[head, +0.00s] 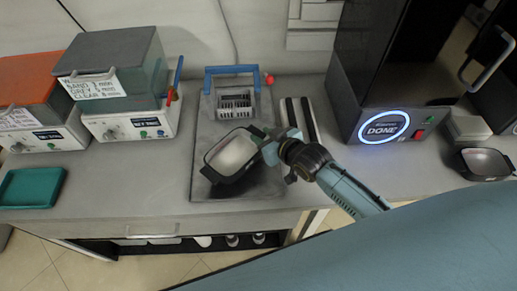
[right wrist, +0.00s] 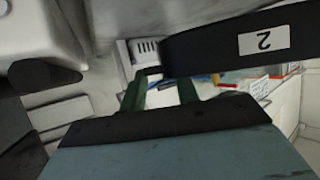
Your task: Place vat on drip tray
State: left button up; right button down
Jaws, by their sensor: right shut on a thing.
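The vat (head: 209,171), a black-rimmed square dish with a pale bottom, is in the middle of the head view. My right gripper (head: 268,148) is shut on its right edge. In the right wrist view, the dark wall of the vat (right wrist: 205,55) with a white label "2" crosses in front of the fingers (right wrist: 160,93). The vat is over the front part of a flat grey tray (head: 215,110), which looks like the drip tray. I cannot tell whether the vat touches it. My left gripper is not in view.
A wire basket with a blue handle (head: 233,71) stands at the grey tray's back. A dark machine with a lit "DONE" ring (head: 383,127) and another vat (head: 486,163) are at right. Boxed units (head: 118,75) and a green tray (head: 31,187) are at left.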

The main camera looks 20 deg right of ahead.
jog(key=shift+f+b, duration=0.45)
jog(key=shift+f, duration=1.65)
jog(key=shift+f, duration=0.2)
jog(key=c, duration=1)
grip_release()
jog(key=shift+s+f, duration=0.1)
jog(key=shift+f, duration=0.1)
jog(key=shift+c, duration=0.2)
jog(key=shift+r, duration=0.15)
jog(key=shift+s+r, duration=0.15)
jog(key=shift+s, duration=0.1)
jog(key=p+v, duration=0.2)
jog(key=v, duration=0.9)
jog(key=shift+r, duration=0.25)
jog(key=shift+s+d, duration=0.1)
jog(key=shift+d, duration=0.05)
